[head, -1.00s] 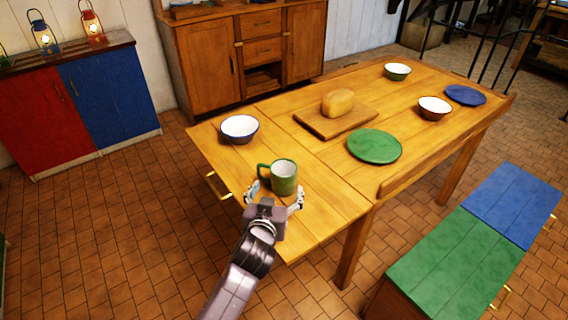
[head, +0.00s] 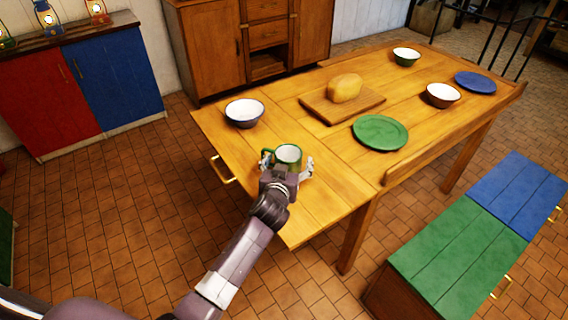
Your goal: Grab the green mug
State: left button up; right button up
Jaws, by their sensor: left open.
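The green mug (head: 288,154) stands upright near the front left end of the wooden table (head: 330,201). It has a pale inside, and its handle is on the left. My left gripper (head: 287,165) is open, with one finger on the left of the mug by the handle and the other on the right. The gripper's wrist hides the lower part of the mug, and I cannot tell whether the fingers touch it. My right gripper is not in view.
A white and blue bowl (head: 244,113) stands behind and left of the mug.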

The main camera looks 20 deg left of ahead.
pick_arm(q)
jog(key=c, duration=1.3)
jog(key=shift+c, duration=0.9)
jog(key=shift+r, duration=0.1)
